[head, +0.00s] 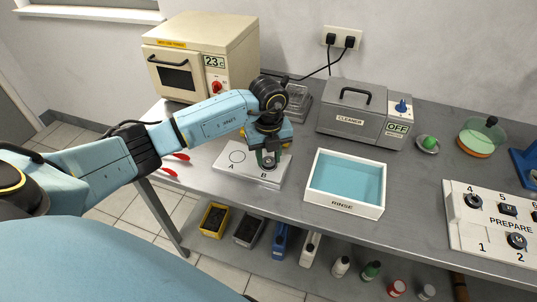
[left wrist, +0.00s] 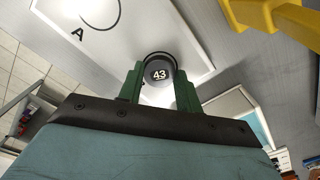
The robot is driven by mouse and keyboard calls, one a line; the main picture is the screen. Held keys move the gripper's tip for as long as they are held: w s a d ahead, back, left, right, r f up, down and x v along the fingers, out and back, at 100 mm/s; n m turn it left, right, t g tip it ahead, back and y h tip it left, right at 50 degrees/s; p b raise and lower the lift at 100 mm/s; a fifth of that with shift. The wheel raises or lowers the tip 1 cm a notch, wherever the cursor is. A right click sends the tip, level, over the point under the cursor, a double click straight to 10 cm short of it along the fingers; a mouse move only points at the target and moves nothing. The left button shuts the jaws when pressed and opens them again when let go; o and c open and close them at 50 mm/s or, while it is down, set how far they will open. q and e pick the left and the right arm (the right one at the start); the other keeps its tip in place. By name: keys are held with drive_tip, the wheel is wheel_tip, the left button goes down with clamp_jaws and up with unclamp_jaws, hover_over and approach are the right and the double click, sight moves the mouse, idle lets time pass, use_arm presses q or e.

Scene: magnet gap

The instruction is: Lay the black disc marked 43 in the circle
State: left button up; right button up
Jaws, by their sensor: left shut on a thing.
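A white plate (head: 224,166) lies on the bench with a thin circle (head: 237,156) by the letter A and a letter B to the right. My left gripper (head: 268,160) is over the B side, its green fingers pointing down. It is shut on the black disc marked 43 (left wrist: 159,74). In the left wrist view the gripper (left wrist: 160,88) holds the disc between its fingers, number facing the camera. A dark curved line shows just past the disc's far edge. I cannot tell whether the disc touches the plate. My right gripper is not in view.
A RINSE tray (head: 344,207) with blue inside stands right of the plate. A grey CLEANER box (head: 352,115) and an oven (head: 195,60) stand behind. The white PREPARE panel (head: 470,232) with black discs is far right. Red-handled tools (head: 170,171) lie at the left edge.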

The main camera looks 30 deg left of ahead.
use_arm(q)
drive_tip(key=shift+f, duration=0.1)
drive_tip(key=o, duration=1)
drive_tip(key=c, duration=0.5)
wheel_tip(320, 180, up, 5)
drive_tip(key=p, duration=0.4)
drive_tip(key=shift+f, duration=0.2)
drive_tip(key=o, duration=0.5)
